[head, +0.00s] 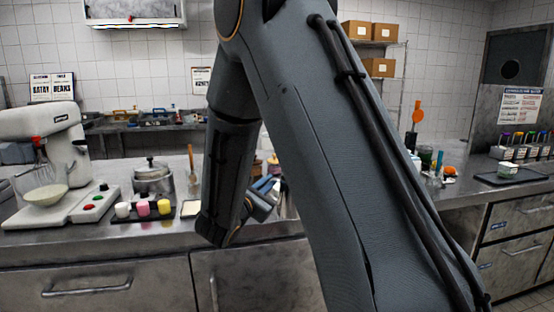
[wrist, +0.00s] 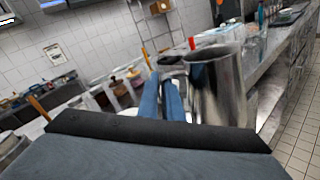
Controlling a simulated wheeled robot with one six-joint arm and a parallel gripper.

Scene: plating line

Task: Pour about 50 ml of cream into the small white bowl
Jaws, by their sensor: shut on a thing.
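My gripper (wrist: 162,82) shows its two blue fingers close together in the wrist view. A shiny metal jug (wrist: 218,88) with an open top is right beside the fingers, and the gripper appears shut on it. The grip point itself is hidden, and I cannot see any cream inside. In the head view my gripper (head: 266,186) is partly hidden by my arm, over the counter, and the jug cannot be made out. A small pale bowl (head: 508,169) stands on a dark tray at the far right; I cannot tell if it is the small white bowl.
A stand mixer (head: 62,150), a lidded pot (head: 153,178) and several small coloured cups (head: 143,208) on a dark tray stand on the left counter (head: 70,240). Jars (wrist: 125,90) stand beyond the fingers. An aisle floor (wrist: 290,140) lies to the right in the wrist view.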

